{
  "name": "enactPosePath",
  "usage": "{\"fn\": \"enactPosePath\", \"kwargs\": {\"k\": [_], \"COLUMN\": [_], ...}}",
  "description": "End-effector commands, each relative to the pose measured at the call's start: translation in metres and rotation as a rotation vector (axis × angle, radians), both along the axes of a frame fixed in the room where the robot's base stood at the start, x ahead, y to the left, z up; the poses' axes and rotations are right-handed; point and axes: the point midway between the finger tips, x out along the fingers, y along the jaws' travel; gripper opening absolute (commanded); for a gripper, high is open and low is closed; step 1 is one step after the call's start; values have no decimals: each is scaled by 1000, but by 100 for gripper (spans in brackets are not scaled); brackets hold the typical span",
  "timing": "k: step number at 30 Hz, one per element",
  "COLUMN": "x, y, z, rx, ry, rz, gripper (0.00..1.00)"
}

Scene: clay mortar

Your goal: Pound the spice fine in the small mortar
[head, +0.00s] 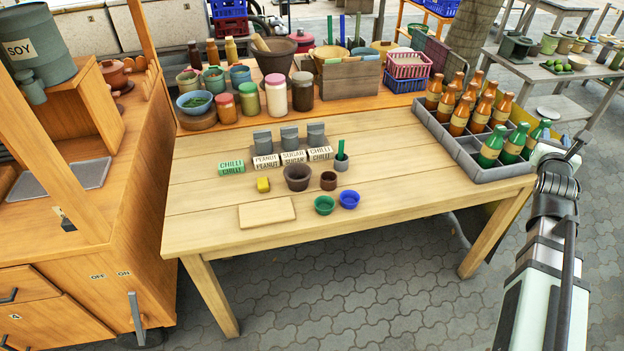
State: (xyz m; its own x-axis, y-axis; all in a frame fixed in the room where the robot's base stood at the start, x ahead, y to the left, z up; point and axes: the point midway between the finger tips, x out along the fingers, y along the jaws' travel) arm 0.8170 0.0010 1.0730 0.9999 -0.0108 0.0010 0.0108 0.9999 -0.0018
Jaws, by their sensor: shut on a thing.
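A larger brown clay mortar (297,178) and a smaller brown clay mortar (328,181) stand side by side on the wooden table. Their insides are too small to read. A green stick (340,149) stands upright in a grey cup (342,163) just behind the smaller mortar. Label blocks reading chilli (231,168), peanut (266,162), sugar (293,159) and chilli (320,154) stand behind the mortars. My gripper (577,144) is at the end of my arm, right of the table and far from the mortars. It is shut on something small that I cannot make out.
A green bowl (324,205), a blue bowl (349,199), a yellow block (263,185) and a pale board (267,213) lie near the mortars. A grey bottle crate (470,160) stands at the table's right, beside my arm. The table between mortars and crate is clear.

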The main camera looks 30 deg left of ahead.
Motion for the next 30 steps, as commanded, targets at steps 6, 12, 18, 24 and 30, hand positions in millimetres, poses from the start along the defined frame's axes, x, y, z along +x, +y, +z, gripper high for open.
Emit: {"fn": "enactPosePath", "kwargs": {"k": [6, 12, 18, 24, 30], "x": [0, 0, 1, 6, 10], "y": [0, 0, 2, 26, 56], "z": [0, 0, -1, -10, -22], "rx": [0, 0, 0, -2, -3], "ry": [0, 0, 0, 1, 1], "rz": [0, 0, 2, 25, 50], "gripper": [6, 6, 6, 6, 6]}}
